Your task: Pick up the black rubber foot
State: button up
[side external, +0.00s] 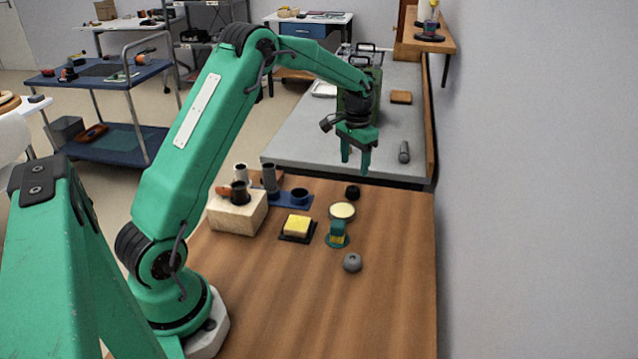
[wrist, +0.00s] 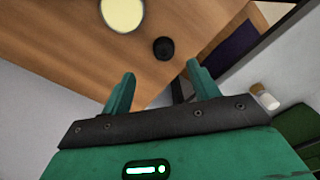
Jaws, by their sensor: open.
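The black rubber foot (side external: 352,192) is a small dark round piece standing on the wooden table near its far right edge. In the wrist view the black rubber foot (wrist: 163,47) lies beyond my fingertips, roughly between their lines. My gripper (side external: 356,172) is open and empty, pointing down above the far end of the table. In the wrist view both fingers of my gripper (wrist: 160,70) are spread apart with nothing between them. The gripper does not touch the foot.
A round cream-topped disc (side external: 342,211) sits close to the foot. A wooden block (side external: 238,214) with cylinders stands left. The table's right front is clear.

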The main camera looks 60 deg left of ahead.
aim_at(352, 189)
jog(key=shift+w+a+f, duration=0.15)
jog(key=shift+a+f, duration=0.1)
jog(key=shift+f, duration=0.2)
jog(key=shift+f, duration=0.1)
jog(key=shift+f, duration=1.2)
jog(key=shift+f, duration=0.1)
jog(key=shift+f, duration=2.5)
jog(key=shift+c, duration=0.3)
jog(key=c, duration=1)
